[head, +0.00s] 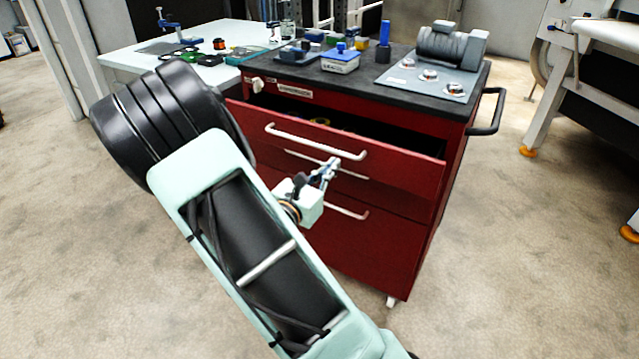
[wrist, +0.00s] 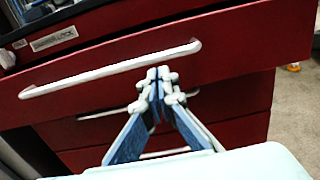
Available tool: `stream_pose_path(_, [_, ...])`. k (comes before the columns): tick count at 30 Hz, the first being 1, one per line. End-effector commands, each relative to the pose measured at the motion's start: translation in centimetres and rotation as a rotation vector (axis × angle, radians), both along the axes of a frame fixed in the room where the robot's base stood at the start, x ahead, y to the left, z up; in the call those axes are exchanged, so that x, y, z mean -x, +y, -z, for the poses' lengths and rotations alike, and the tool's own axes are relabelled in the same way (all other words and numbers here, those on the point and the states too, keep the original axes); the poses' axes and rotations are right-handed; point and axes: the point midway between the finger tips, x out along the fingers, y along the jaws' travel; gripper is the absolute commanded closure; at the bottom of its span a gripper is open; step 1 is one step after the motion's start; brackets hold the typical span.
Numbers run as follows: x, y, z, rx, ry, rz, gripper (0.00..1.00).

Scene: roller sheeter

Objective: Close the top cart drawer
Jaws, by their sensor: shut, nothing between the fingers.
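The top drawer (head: 400,158) of the red cart is pulled partly out, and a dark gap shows above its front. Its white bar handle (head: 315,142) runs across the front; in the wrist view the handle (wrist: 110,68) spans the left and middle of the drawer front (wrist: 240,45). My gripper (head: 334,162) is shut and empty. It sits in front of the drawer, by the right end of the handle. The gripper (wrist: 158,75) also shows in the wrist view, fingertips together. I cannot tell whether the fingertips touch the drawer front.
The lower drawers (head: 375,240) look shut. The dark cart top (head: 395,62) carries a grey roller device (head: 450,45), a blue-lidded box (head: 341,58) and small tools. A side handle (head: 490,112) sticks out at right. A white table (head: 125,57) stands at left.

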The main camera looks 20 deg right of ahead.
Motion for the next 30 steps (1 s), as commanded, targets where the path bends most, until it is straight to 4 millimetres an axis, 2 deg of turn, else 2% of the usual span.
stream_pose_path(3, [-1.1,-1.7,0.2,0.000,-0.002,0.003,1.00])
stream_pose_path(7, [-1.9,-2.7,0.1,0.000,-0.002,0.002,1.00])
stream_pose_path(23, [-2.6,-3.6,0.0,-0.001,-0.001,0.002,1.00])
stream_pose_path(30, [-5.5,-7.9,0.0,0.000,-0.002,0.006,1.00])
